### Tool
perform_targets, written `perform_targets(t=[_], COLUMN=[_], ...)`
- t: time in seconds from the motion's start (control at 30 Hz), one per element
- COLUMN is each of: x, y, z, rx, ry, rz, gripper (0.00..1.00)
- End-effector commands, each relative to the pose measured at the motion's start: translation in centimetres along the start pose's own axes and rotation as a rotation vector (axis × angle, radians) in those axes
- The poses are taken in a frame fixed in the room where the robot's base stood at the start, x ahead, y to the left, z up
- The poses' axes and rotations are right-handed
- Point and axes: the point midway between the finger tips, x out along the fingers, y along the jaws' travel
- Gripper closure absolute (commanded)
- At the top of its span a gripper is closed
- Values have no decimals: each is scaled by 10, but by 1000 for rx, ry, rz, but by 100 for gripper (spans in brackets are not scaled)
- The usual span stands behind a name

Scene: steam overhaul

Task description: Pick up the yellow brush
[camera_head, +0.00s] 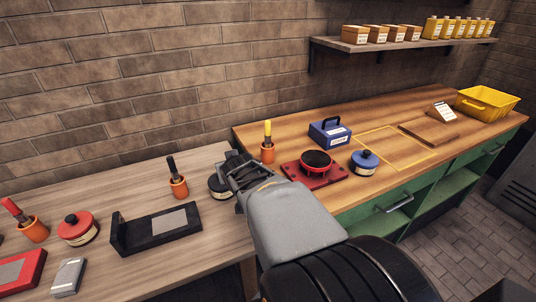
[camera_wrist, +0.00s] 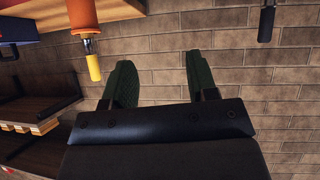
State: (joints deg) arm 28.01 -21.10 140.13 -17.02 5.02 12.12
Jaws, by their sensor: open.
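The yellow brush (camera_head: 267,130) stands upright, handle up, in a small orange cup (camera_head: 267,153) near the left end of the wooden bench top. The wrist view, which looks upside down, shows the yellow handle (camera_wrist: 94,68) and the orange cup (camera_wrist: 83,14) at upper left, outside the left finger. My gripper (camera_head: 237,163) is just left of the cup in the head view, nearer the camera. In the wrist view my gripper (camera_wrist: 160,70) has its two green fingers spread, with only brick wall between them. The brush's lower end is hidden in the cup.
A black-handled brush (camera_head: 170,168) stands in another cup to the left. A dark jar (camera_head: 217,187) sits partly behind my gripper. A red burner-like unit (camera_head: 314,172), a blue box (camera_head: 329,134) and a blue jar (camera_head: 365,163) stand right of the cup. A brick wall (camera_head: 150,75) closes the back.

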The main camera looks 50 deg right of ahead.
Motion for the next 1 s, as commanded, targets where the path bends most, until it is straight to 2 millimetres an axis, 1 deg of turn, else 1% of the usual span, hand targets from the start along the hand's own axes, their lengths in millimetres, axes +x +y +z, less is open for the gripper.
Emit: perform_targets(t=[0.03,0.1,0.2,0.3,0.4,0.57,0.63,0.9,1.0], x=[20,33,43,46,46,45,50,88,100], y=[26,54,90,116,133,145,148,151,153], z=[8,3,1,2,4,5,2,-24,-33], rx=[33,60,84,97,103,105,105,105,106], ry=[74,185,324,432,507,570,582,589,588], rz=[47,69,91,91,80,61,56,49,51], gripper=[47,47,47,47,47,47,47,47,47])
